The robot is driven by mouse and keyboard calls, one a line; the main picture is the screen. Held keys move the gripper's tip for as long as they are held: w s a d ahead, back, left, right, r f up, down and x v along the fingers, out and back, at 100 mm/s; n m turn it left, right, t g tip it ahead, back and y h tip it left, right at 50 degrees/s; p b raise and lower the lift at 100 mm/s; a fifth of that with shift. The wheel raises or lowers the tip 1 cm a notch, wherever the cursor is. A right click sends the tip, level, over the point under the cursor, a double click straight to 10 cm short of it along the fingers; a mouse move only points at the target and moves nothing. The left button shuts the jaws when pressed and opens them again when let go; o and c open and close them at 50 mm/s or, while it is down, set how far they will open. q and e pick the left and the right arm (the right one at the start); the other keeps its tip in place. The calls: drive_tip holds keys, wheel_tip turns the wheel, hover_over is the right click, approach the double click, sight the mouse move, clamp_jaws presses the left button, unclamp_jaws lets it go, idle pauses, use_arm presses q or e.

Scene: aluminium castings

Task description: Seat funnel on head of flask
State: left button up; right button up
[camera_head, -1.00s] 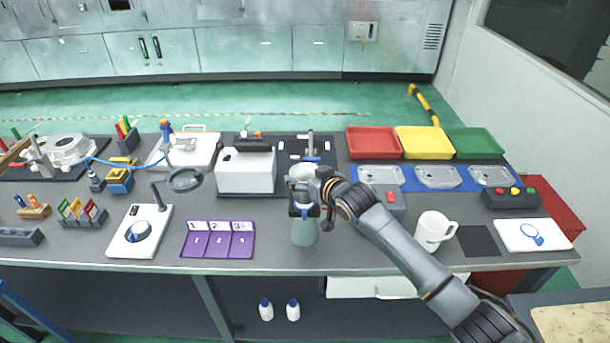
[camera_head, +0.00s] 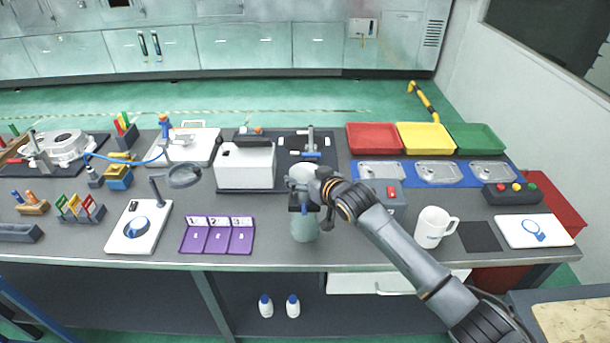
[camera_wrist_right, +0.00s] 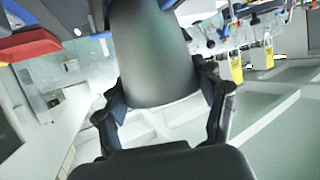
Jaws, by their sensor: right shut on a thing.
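My right gripper (camera_head: 303,197) is shut on the pale funnel (camera_head: 300,172), whose top shows above the fingers. The pale green flask (camera_head: 304,228) stands upright near the front edge of the bench, directly below the gripper. The fingers hide the funnel's lower part and the flask's head, so I cannot tell whether the stem is inside the neck or how they touch. In the right wrist view a large smooth grey-green body (camera_wrist_right: 155,55) fills the space between the fingers (camera_wrist_right: 163,115). My left gripper is not in view.
A white mug (camera_head: 433,228) stands right of the flask, with a grey box with a red button (camera_head: 391,197) behind my arm. A purple numbered tray (camera_head: 217,236) lies to the left. A white box (camera_head: 245,167) stands behind left. Bare bench lies between tray and flask.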

drive_tip(key=o, duration=1.3)
drive_tip(key=v, duration=1.2)
drive_tip(key=shift+s, duration=0.1)
